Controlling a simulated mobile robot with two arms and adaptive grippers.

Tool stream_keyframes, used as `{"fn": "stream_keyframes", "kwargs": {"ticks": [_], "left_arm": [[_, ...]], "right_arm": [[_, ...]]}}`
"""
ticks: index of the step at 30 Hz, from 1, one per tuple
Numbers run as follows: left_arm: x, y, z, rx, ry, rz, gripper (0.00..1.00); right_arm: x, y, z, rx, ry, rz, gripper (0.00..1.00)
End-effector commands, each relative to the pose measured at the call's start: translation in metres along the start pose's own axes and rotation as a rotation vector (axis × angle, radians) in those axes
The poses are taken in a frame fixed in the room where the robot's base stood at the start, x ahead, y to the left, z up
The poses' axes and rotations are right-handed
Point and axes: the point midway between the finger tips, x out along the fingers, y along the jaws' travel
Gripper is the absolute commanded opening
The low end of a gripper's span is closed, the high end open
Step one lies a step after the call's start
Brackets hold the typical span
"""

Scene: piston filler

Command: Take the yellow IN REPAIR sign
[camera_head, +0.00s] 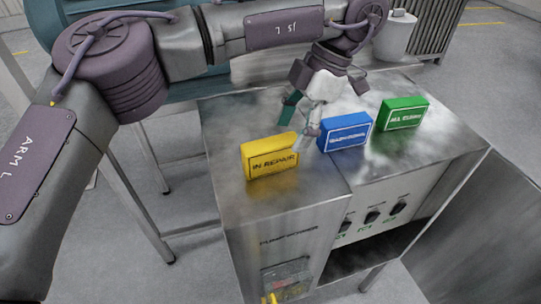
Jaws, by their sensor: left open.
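The yellow IN REPAIR sign (269,157) stands on the steel cabinet top (225,133), at the left of a row of three signs. My left gripper (300,122) hangs from its arm just behind and to the right of the yellow sign. Its fingers point down and are apart, with nothing seen between them. One finger comes down close to the right end of the yellow sign; I cannot tell whether it touches. My right gripper is not in view.
A blue sign (345,131) stands right of my left gripper, very close to it. A green sign (403,114) stands further right. The cabinet front has several dark knobs (372,216) above an open recess. The cabinet top in front of the signs is clear.

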Motion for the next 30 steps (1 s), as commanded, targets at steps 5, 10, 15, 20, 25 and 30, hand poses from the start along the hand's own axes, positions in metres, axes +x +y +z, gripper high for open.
{"fn": "stream_keyframes", "kwargs": {"ticks": [5, 10, 15, 20, 25, 30], "left_arm": [[0.022, 0.001, 0.0, 0.0, 0.001, -0.002, 0.67], [0.033, 0.002, 0.0, -0.001, 0.001, -0.004, 0.67], [0.057, 0.006, -0.001, 0.0, 0.003, -0.005, 0.67], [0.074, 0.006, 0.001, -0.003, 0.001, -0.002, 0.67], [0.077, 0.005, 0.002, -0.002, 0.0, -0.001, 0.67], [0.077, 0.006, 0.002, -0.002, 0.0, -0.001, 0.52]], "right_arm": [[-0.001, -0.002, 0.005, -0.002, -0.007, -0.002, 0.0], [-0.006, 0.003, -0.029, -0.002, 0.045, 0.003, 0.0], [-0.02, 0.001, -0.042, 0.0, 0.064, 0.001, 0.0], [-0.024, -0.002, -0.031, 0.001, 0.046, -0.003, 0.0], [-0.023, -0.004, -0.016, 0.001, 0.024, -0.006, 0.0], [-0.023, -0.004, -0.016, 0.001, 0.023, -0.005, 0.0]]}}
